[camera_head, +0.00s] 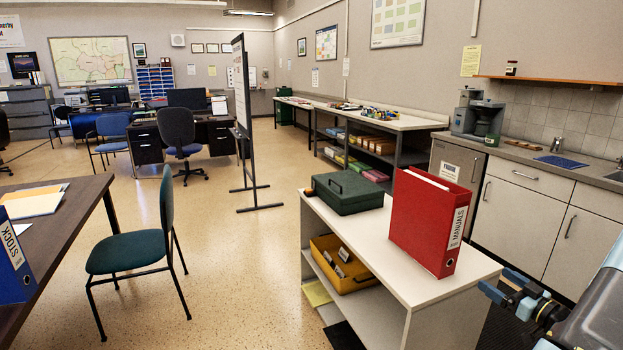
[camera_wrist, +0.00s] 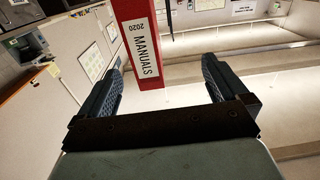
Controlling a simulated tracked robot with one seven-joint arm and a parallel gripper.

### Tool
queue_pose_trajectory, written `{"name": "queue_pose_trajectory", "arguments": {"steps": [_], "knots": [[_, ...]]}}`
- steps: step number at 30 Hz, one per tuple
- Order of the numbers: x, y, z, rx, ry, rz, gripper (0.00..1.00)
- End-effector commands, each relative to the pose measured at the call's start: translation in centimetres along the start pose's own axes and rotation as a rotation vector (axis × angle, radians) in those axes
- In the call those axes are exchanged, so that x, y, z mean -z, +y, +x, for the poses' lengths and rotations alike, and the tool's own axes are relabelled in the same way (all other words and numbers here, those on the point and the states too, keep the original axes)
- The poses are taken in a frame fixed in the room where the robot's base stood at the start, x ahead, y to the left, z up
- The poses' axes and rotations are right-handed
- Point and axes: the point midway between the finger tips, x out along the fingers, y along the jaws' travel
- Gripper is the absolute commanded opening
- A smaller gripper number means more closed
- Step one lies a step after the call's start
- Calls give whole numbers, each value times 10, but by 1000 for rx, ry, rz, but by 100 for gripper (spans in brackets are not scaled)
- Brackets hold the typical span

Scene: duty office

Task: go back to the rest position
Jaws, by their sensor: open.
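My gripper (camera_wrist: 162,60) is open in the wrist view, its two dark fingers spread wide with nothing held between them. Beyond them the red binder labelled MANUALS (camera_wrist: 139,85) shows upside down, its spine facing me. In the head view the red binder (camera_head: 420,228) stands upright on the white shelf unit (camera_head: 385,260), near its right end. Part of my arm and gripper (camera_head: 520,292) shows at the lower right, apart from the binder, just off the unit's right end.
A green cash box (camera_head: 342,192) stands on the unit, left of the binder. A yellow tray (camera_head: 345,265) is on the shelf below. A kitchen counter with white cupboards (camera_head: 525,205) lies behind at right. A green chair (camera_head: 140,250) and open floor are at left.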

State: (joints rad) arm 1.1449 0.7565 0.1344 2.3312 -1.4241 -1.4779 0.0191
Motion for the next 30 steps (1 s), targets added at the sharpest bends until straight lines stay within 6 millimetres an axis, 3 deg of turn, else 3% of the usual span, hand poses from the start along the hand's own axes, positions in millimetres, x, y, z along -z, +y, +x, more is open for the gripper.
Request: {"name": "queue_pose_trajectory", "arguments": {"steps": [14,23,30], "knots": [[24,6,44,-50,-227,-126,100],[70,7,80,-164,-459,-250,100],[118,-6,95,-280,-604,-307,100]]}}
